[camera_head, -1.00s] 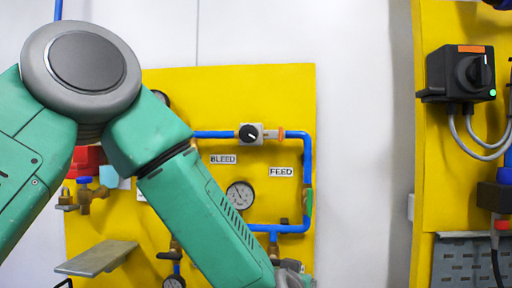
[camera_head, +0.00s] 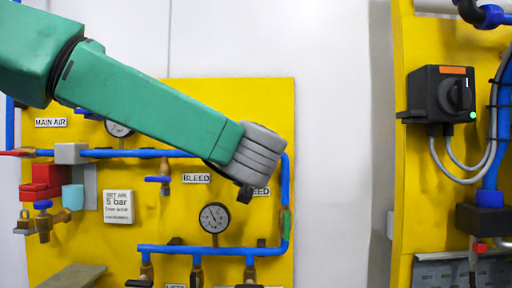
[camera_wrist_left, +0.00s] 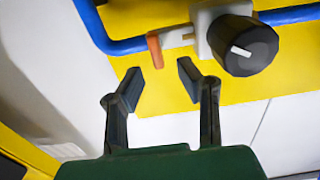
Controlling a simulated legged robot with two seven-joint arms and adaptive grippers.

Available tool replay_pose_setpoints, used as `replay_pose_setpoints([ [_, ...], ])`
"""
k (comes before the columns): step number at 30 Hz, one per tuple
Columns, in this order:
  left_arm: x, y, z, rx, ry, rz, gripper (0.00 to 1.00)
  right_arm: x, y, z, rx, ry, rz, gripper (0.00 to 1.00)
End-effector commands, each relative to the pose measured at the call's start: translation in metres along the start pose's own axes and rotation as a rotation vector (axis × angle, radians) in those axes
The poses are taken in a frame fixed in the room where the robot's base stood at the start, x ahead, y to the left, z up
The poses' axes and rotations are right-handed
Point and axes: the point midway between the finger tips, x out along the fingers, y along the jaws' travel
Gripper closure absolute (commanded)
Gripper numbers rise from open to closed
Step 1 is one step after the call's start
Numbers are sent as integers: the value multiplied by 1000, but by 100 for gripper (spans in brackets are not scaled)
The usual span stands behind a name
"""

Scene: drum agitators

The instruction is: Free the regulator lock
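In the left wrist view the regulator has a black knob (camera_wrist_left: 245,46) with a white mark, on a pale block. Beside it, an orange tab (camera_wrist_left: 154,51) sits at the end of a pale strip by the blue pipe; it looks like the lock, but I cannot be sure. My left gripper (camera_wrist_left: 160,82) is open and empty, its two dark fingertips apart, just short of the orange tab in the picture. In the head view my left wrist covers the regulator and lock. My right gripper is in neither view.
The yellow board (camera_head: 140,255) carries blue pipes (camera_head: 215,250), a gauge (camera_head: 214,217), and a BLEED label (camera_head: 196,178). Red blocks (camera_head: 42,180) and a brass valve (camera_head: 44,222) are at left. A black switch box (camera_head: 440,93) is on the right panel. Bare wall lies between.

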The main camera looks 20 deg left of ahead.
Motion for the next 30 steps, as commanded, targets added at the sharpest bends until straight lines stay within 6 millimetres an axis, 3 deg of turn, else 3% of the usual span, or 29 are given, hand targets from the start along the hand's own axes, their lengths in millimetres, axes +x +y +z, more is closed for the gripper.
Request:
replay_pose_setpoints([
  [3, 22, 0, -1, -2, -1, -1, 69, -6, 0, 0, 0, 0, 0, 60],
  [9, 42, 0, -1, -1, 1, 1, 69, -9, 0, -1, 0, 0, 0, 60],
  [20, 46, 0, 0, 0, 1, 1, 69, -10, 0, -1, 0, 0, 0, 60],
  [22, 46, 0, 0, 0, 1, 1, 94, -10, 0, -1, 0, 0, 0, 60],
  [23, 46, 0, 0, 0, 1, 1, 100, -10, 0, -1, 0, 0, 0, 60],
  [30, 46, 0, 0, -2, 0, 1, 100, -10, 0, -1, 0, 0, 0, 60],
])
